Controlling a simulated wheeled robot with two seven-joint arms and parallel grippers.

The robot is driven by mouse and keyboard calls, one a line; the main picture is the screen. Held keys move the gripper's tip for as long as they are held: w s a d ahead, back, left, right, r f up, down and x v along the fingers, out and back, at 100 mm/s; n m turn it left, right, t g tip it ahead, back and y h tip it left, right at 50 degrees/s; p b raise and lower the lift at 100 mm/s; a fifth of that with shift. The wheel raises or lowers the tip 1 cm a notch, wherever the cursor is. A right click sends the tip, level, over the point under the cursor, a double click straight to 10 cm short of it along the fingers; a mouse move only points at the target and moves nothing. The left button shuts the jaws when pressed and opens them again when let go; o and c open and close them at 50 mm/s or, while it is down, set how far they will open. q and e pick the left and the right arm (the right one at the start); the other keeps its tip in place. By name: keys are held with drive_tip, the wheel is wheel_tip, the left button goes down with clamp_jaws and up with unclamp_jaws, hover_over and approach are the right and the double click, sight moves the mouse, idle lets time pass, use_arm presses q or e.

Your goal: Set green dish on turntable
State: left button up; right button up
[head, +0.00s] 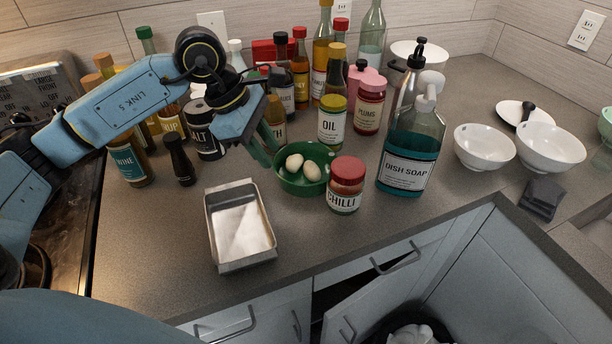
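The green dish (298,188) is a small round bowl on the grey counter, near the middle of the head view. Two pale eggs (312,171) lie in it. My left gripper (263,156) reaches in from the left, pointing down, with its fingertips at the dish's left rim. The fingers overlap in this view, so I cannot tell whether they are closed on the rim or only beside it. I cannot make out a turntable; crowded bottles hide much of the back counter. My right gripper is out of view.
A chilli jar (345,188) stands just right of the dish, with a dish soap bottle (408,158) farther right. An empty metal tray (265,254) lies in front left. Bottles and an oil jar (331,122) crowd behind. White bowls (485,150) stand at right.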

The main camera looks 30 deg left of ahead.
sight(295, 185)
use_arm(q)
drive_tip(key=x, duration=0.6)
drive_tip(key=shift+w+x, duration=0.15)
drive_tip(key=shift+x, duration=1.4)
drive_tip(key=shift+w+x, duration=0.15)
drive_tip(key=shift+x, duration=1.35)
drive_tip(key=shift+a, duration=0.1)
drive_tip(key=shift+c, duration=0.3)
clamp_jaws()
